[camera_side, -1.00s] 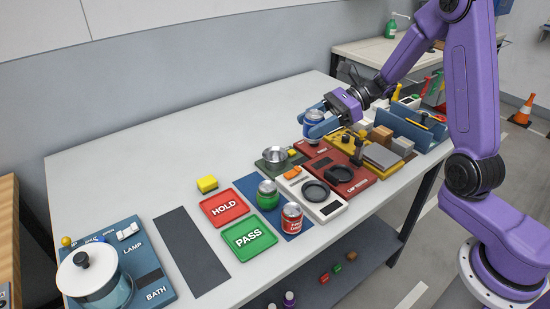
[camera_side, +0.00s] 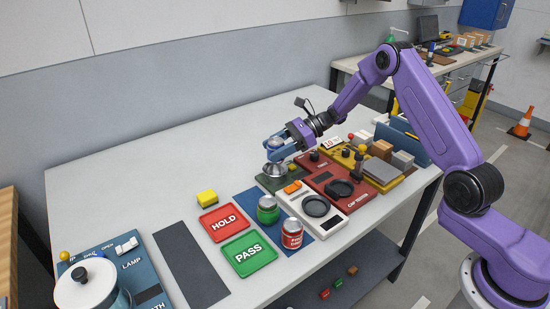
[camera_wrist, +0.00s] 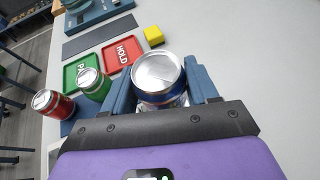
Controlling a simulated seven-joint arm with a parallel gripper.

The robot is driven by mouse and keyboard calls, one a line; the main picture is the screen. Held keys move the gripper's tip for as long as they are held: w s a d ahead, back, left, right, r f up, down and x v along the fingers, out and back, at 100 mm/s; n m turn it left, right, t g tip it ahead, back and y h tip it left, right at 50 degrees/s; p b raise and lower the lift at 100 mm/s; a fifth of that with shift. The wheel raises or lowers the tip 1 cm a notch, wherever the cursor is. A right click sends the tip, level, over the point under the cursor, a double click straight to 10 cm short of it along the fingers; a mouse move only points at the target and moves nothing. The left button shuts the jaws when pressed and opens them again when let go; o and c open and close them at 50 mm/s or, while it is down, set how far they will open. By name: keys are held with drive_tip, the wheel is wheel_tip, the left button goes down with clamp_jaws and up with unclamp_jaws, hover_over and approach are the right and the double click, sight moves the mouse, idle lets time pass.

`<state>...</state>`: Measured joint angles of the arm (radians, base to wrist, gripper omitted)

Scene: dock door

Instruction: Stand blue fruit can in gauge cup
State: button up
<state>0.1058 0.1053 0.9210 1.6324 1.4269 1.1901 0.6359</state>
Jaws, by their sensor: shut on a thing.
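The blue fruit can (camera_wrist: 160,82) is upright between my gripper's blue fingers, with its silver lid facing up in the wrist view. My gripper (camera_side: 277,150) is shut on it. In the side view the can (camera_side: 275,143) is partly covered by the fingers. The gauge cup (camera_side: 275,171) is a shiny metal cup on a dark green base, directly below the can in the side view. I cannot tell whether the can's bottom is above the cup or inside its rim.
A green can (camera_side: 267,210) and a red can (camera_side: 291,234) stand on a blue mat nearby. Red HOLD (camera_side: 223,222) and green PASS (camera_side: 248,253) trays lie to the left. The red can tester (camera_side: 338,180) stands right of the cup. The table behind is clear.

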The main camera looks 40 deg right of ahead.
drive_tip(key=shift+w+f, duration=0.2)
drive_tip(key=shift+f, duration=1.6)
drive_tip(key=shift+f, duration=0.35)
drive_tip(key=shift+f, duration=0.25)
drive_tip(key=o, duration=1.1)
drive_tip(key=shift+o, duration=0.2)
drive_tip(key=shift+r, duration=0.2)
drive_tip(key=v, duration=1.2)
drive_tip(key=shift+r, duration=0.4)
